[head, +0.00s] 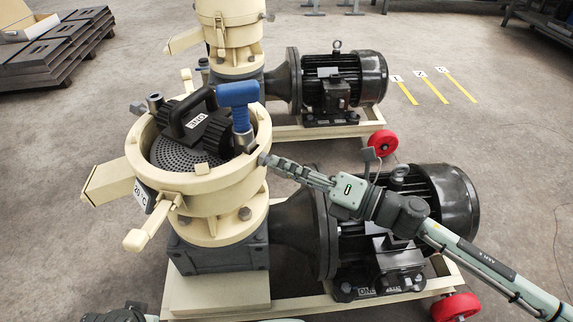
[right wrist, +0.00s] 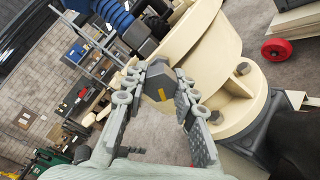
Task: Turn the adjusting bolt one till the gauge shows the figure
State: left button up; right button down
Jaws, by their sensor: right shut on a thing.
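My right gripper (head: 264,160) reaches in from the right to the outer wall of the cream mill bowl (head: 215,182). In the right wrist view its two fingers (right wrist: 160,92) are closed on the sides of a dark hexagonal bolt head (right wrist: 157,80) with a yellow mark. In the head view the fingers hide that bolt. A similar dark bolt (head: 155,102) is at the bowl's left rim. A black handled unit (head: 196,121) with a small white display sits in the bowl; I cannot read its figure surely.
A blue-handled tool (head: 238,94) stands at the bowl's right rim, close above my right gripper. A black motor (head: 440,200) lies beneath my right arm. A second mill (head: 228,28) stands behind. Open floor (head: 510,150) with yellow strips (head: 432,88) is at the right.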

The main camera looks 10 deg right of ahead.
jog(key=c, duration=1.2)
grip_release()
jog(key=v, duration=1.2)
